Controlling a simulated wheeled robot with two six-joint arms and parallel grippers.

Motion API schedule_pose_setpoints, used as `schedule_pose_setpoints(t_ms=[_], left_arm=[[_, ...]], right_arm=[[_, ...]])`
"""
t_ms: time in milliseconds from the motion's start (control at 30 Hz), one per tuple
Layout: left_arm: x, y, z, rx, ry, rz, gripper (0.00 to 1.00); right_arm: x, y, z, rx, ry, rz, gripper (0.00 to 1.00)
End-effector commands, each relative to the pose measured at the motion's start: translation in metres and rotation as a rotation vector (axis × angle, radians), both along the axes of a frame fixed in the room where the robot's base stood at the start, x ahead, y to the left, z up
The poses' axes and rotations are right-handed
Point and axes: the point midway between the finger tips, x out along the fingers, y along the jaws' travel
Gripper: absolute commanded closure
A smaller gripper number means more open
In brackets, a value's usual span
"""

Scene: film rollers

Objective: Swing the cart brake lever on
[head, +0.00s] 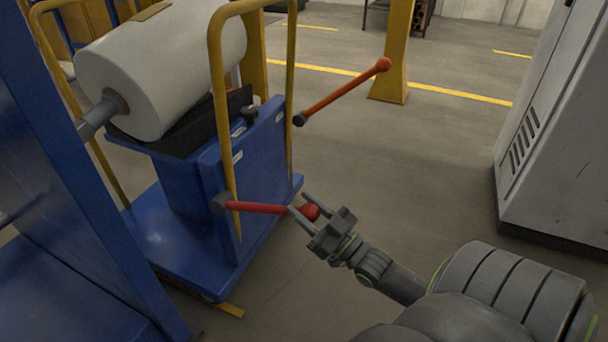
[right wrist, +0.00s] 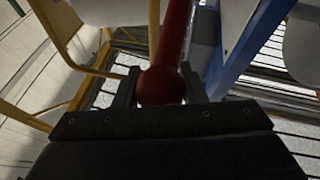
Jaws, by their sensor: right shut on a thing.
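The blue cart (head: 245,165) stands at the left of the head view. A red lever (head: 258,208) with a round red knob is pivoted on a dark hub near the cart's yellow rail. It points right, nearly level. My right gripper (head: 306,208) is shut on the knob end of this lever. In the right wrist view the red knob (right wrist: 160,86) sits between the two fingers, with the shaft running up. A second, orange-red lever (head: 345,90) on the cart's far side slants up to the right. Which one is the brake lever cannot be told. My left gripper is not in view.
A white film roll (head: 165,65) lies on top of the cart. Yellow rails (head: 216,100) rise at its side. A blue frame (head: 85,190) stands close at the left, and a grey cabinet (head: 560,130) at the right. The floor (head: 420,170) between is clear.

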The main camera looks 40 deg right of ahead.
Motion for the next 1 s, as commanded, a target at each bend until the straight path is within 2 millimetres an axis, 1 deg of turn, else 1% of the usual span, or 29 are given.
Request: schedule_pose_setpoints(t_ms=[200,233,367,633,767,867,1000], left_arm=[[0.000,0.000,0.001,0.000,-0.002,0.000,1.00],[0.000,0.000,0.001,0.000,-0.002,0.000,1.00],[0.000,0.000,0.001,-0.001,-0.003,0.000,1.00],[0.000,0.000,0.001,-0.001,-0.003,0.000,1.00],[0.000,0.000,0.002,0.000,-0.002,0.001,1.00],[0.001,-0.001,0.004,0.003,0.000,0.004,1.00],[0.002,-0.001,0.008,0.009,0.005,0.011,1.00]], right_arm=[[-0.001,-0.002,-0.002,0.002,0.005,-0.002,1.00],[-0.001,-0.002,-0.002,0.002,0.005,-0.002,0.59],[-0.001,-0.001,-0.001,0.001,0.004,-0.002,0.42],[-0.001,-0.001,0.000,0.001,0.001,-0.001,0.41],[-0.008,-0.002,-0.004,0.000,0.003,-0.001,0.41],[-0.022,-0.005,-0.009,0.000,0.006,-0.002,0.41],[-0.051,-0.010,-0.021,0.000,0.008,-0.004,0.41]])
